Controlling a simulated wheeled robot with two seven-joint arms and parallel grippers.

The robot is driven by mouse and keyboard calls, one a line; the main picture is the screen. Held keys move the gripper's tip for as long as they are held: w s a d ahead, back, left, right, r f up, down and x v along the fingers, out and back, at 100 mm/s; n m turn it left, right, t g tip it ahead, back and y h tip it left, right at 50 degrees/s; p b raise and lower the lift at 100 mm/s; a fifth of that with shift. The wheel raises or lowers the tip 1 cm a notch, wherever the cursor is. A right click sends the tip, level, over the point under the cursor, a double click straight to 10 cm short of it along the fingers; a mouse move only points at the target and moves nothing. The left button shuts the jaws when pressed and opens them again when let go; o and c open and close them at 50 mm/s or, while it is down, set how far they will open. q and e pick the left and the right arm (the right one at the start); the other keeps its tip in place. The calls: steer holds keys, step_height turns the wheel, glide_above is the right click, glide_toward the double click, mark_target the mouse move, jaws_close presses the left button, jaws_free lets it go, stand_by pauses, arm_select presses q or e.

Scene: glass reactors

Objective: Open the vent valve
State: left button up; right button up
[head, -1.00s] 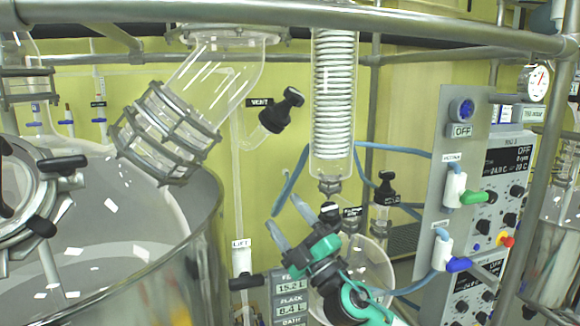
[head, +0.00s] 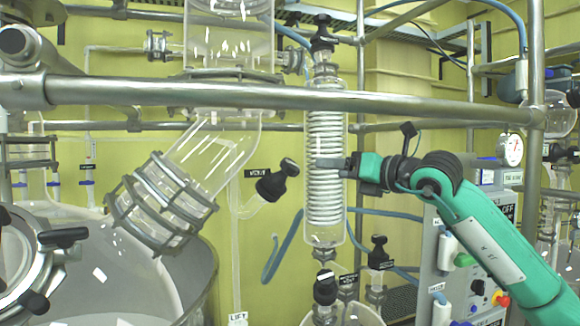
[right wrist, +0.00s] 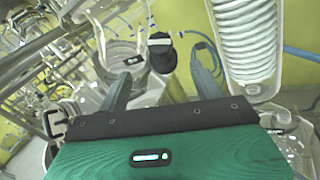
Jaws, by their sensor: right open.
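The vent valve has a black knob (head: 278,183) on a short glass side arm, beside a small black label (head: 256,172), left of the coiled condenser. My right gripper (head: 322,163) is raised in front of the condenser and points left toward the knob, with a gap between them. In the right wrist view my right gripper (right wrist: 160,68) is open, its two fingers apart and empty. A black knob with a pale bar on top (right wrist: 160,45) shows beyond and between the fingertips there. My left gripper is not in view.
The coiled glass condenser (head: 326,150) stands close by my right gripper. A metal rail (head: 280,97) crosses above it. Other black-knobbed valves (head: 325,288) sit below. A large vessel (head: 190,270) is at left, and a control panel (head: 437,250) is at right.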

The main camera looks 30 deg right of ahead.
mark_target(295, 166)
steer(key=p+x, duration=0.7)
steer(key=x, duration=0.5)
steer(key=shift+w+a+r, duration=0.1)
steer(key=shift+w+r, duration=0.05)
steer(key=shift+w+a+f+p, duration=0.2)
steer(key=shift+w+p, duration=0.15)
steer(key=shift+w, duration=0.3)
steer(key=c, duration=1)
